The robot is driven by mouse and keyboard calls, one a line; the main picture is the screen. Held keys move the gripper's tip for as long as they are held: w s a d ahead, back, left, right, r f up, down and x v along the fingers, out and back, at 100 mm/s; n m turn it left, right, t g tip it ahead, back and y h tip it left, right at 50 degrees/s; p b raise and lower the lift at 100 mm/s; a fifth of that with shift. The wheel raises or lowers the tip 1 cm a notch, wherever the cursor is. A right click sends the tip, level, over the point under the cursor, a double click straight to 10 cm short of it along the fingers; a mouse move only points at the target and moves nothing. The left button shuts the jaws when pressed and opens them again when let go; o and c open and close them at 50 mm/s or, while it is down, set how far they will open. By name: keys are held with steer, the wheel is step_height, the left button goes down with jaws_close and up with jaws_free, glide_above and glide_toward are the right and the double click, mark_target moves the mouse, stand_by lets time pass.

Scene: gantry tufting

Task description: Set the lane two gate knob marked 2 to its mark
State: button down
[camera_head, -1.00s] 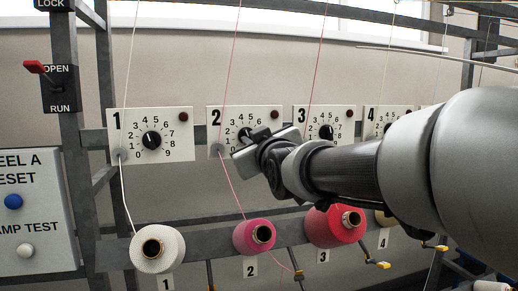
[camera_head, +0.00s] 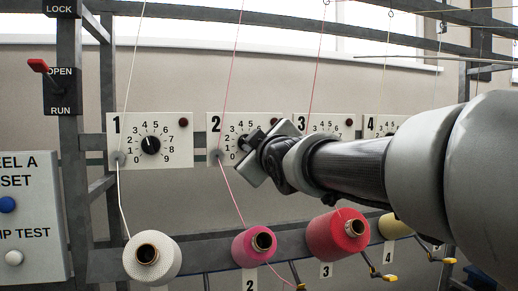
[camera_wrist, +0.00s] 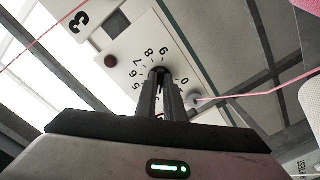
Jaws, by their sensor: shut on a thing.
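The lane two gate plate (camera_head: 224,154) is a white panel marked 2 with a ring of numbers. Its black knob (camera_wrist: 159,71) shows in the wrist view between my fingertips, with 5 through 9 and 0 visible around it. My gripper (camera_wrist: 160,84) is shut on this knob. In the head view my gripper (camera_head: 252,140) reaches the plate from the right and hides most of the knob and the right part of the dial. My fingers hide the lower numbers in the wrist view. I cannot tell the knob's pointer direction.
Similar plates stand at lane one (camera_head: 178,153), lane three (camera_head: 332,123) and lane four (camera_head: 376,122). A pink thread (camera_head: 231,188) runs past the left of plate two to a pink cone (camera_head: 247,247). A red lever (camera_head: 38,66) and a button panel (camera_head: 28,240) are at left.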

steer(key=c, duration=1.9)
jaws_free()
steer(key=shift+o, duration=0.2)
steer(key=b+v, duration=0.1)
steer(key=v, duration=1.6)
steer(key=shift+s, duration=0.2)
steer(key=shift+r, duration=0.1)
